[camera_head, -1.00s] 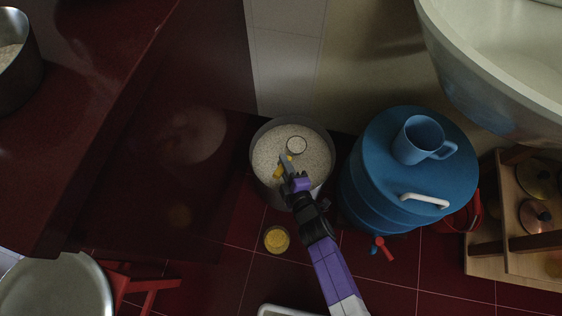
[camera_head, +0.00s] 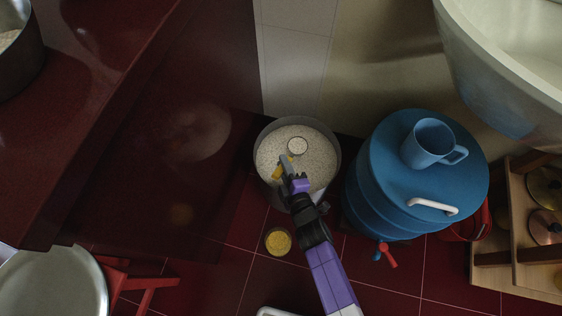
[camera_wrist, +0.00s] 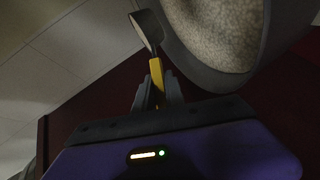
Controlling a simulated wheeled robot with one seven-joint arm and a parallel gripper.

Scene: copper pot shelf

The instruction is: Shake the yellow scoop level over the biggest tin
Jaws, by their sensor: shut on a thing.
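The big grey tin (camera_head: 338,165), full of white grains, stands on the floor in the middle of the head view; its rim also shows in the wrist view (camera_wrist: 198,70). My gripper (camera_head: 284,168) is over the tin's near left part. It is shut on the yellow handle of the scoop (camera_head: 297,146). The scoop's round cup looks full of pale grains and is over the tin's contents. In the wrist view the handle (camera_wrist: 157,72) sits between the fingers, with the grey cup beyond it, seen from the side. I cannot tell whether the load is heaped or level.
A blue barrel (camera_head: 375,190) with a blue mug (camera_head: 430,145) on top stands close right of the tin. A small tin of yellow stuff (camera_head: 278,241) is on the floor in front. A dark red counter (camera_head: 110,100) is left; a white basin (camera_head: 460,60) overhangs upper right.

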